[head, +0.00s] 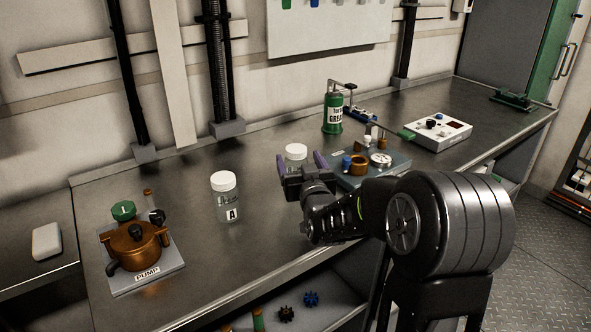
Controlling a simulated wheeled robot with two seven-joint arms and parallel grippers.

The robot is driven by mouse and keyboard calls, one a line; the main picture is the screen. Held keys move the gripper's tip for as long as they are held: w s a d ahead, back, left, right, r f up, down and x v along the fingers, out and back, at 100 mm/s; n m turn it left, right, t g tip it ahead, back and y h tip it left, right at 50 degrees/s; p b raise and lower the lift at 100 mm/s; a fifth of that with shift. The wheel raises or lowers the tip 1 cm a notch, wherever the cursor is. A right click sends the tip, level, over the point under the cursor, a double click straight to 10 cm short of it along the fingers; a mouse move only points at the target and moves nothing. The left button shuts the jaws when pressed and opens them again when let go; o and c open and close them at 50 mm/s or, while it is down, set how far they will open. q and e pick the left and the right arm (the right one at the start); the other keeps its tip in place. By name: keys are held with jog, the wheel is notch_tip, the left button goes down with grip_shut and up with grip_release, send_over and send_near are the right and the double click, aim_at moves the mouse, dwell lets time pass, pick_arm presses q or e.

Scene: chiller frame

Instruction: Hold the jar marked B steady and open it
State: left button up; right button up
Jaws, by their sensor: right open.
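A clear jar with a white lid, marked A (227,205), stands upright on the metal bench. A second white-lidded jar (296,152) stands to its right and farther back; its lower part and any label are hidden behind my right gripper, so I cannot read a B. My right gripper (301,165) is open, with its purple fingertips on either side of this second jar in the picture. I cannot tell whether they touch it. Both lids are on. My left gripper is not in view.
A copper pump (136,245) on a grey plate stands at the left. A plate with brass parts and a gauge (381,160) lies just right of my right gripper. A green grease can (333,112) and a white control box (436,131) stand farther back. Bench around jar A is clear.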

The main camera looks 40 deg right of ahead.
aim_at(294, 147)
jog(key=shift+b+x, duration=0.35)
jog(key=shift+x, duration=0.95)
jog(key=shift+f+x, duration=0.1)
jog(key=shift+x, duration=1.25)
jog(key=shift+f+x, duration=0.15)
jog(key=shift+x, duration=1.2)
jog(key=shift+s, duration=0.1)
jog(key=shift+c, duration=0.2)
jog(key=c, duration=1.4)
notch_tip(294, 147, up, 10)
jog(key=shift+p, duration=0.4)
